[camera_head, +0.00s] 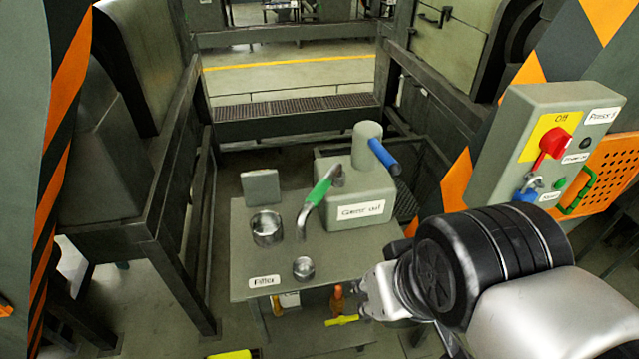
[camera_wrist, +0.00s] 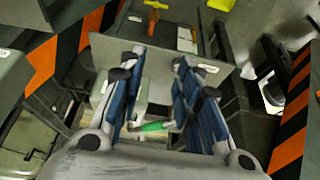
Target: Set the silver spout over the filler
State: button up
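The silver spout (camera_head: 308,216) is a bent pipe with a green grip (camera_head: 320,193), on the left of a grey box (camera_head: 356,205). Its open end points down at the table, between two round metal vessels. A wider open one (camera_head: 267,227) stands to its left, a smaller one (camera_head: 303,268) nearer the front. A "Filler" label (camera_head: 264,282) is on the front left edge; I cannot tell which vessel it names. My gripper (camera_head: 372,293) is right of the table's front. In the wrist view my gripper (camera_wrist: 158,72) is open and empty, with the green grip (camera_wrist: 154,126) visible between the fingers.
A blue lever (camera_head: 384,157) sticks out from the box's cylinder. A control panel (camera_head: 556,150) with a red switch stands at the right. A small grey plate (camera_head: 261,187) stands at the table's back. Orange and yellow handles (camera_head: 340,308) are below the front edge.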

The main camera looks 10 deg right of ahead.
jog(key=shift+w+r+m+p, duration=0.2)
jog(key=shift+r+m+p, duration=0.15)
jog(key=shift+m+p, duration=0.15)
jog(key=shift+c, duration=1.3)
jog(key=w+r+m+p, duration=0.1)
jog(key=m, duration=0.1)
jog(key=w+r+m+g+y+p, duration=0.1)
jog(key=m+p, duration=0.1)
jog(key=w+r+m+p, duration=0.1)
jog(key=w, duration=0.1)
jog(key=shift+a+r+m+y, duration=0.2)
jog(key=shift+m+y, duration=0.1)
jog(key=shift+m, duration=0.1)
jog(key=c, duration=0.4)
jog(key=w+m+p, duration=0.1)
jog(key=w+r+m+p, duration=0.1)
jog(key=m, duration=0.1)
jog(key=w+d+m+y+p, duration=0.1)
jog(key=w+m, duration=0.1)
jog(key=shift+w+r+g+p, duration=0.1)
jog(key=shift+r+g+p, duration=0.25)
jog(key=shift+g, duration=0.05)
grip_shut()
jog(key=w+d+m+t+y+p, duration=0.1)
jog(key=w+d+m+y+p, duration=0.1)
jog(key=w+d+m+p, duration=0.4)
jog(key=shift+w+d+r+m+y, duration=0.45)
jog(key=shift+w+m, duration=1.25)
jog(key=shift+m, duration=2.2)
